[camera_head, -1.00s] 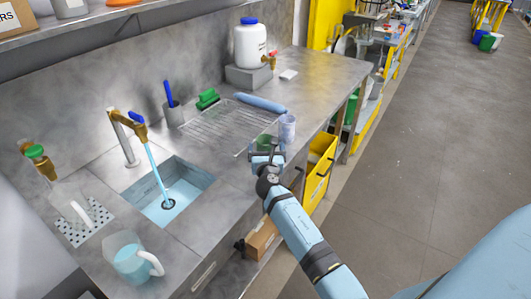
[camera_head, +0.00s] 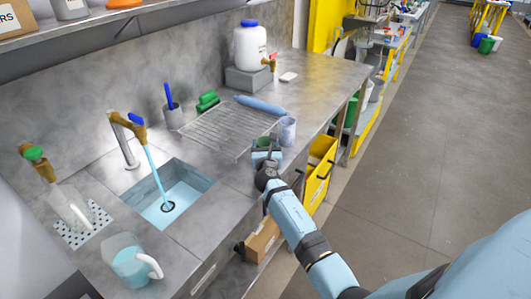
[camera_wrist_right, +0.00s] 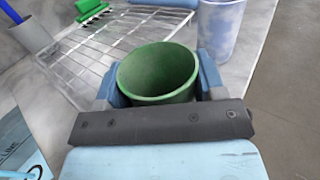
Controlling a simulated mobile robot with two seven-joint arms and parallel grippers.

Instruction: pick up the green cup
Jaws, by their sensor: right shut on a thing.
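The green cup (camera_wrist_right: 158,72) stands upright between the two fingers of my right gripper (camera_wrist_right: 158,85) in the right wrist view, with its open mouth facing up. The fingers press on its left and right sides, so the gripper is shut on it. In the head view my right gripper (camera_head: 265,158) is at the counter's front edge by the wire rack, and only a little of the green cup (camera_head: 264,142) shows above it. I cannot tell whether the cup's base touches the counter. My left gripper is not in view.
The wire rack (camera_head: 215,130) lies behind. The sink (camera_head: 185,190) with running water is to the left, with a clear pitcher (camera_head: 130,262) nearer. A yellow bin (camera_head: 318,170) is below the counter.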

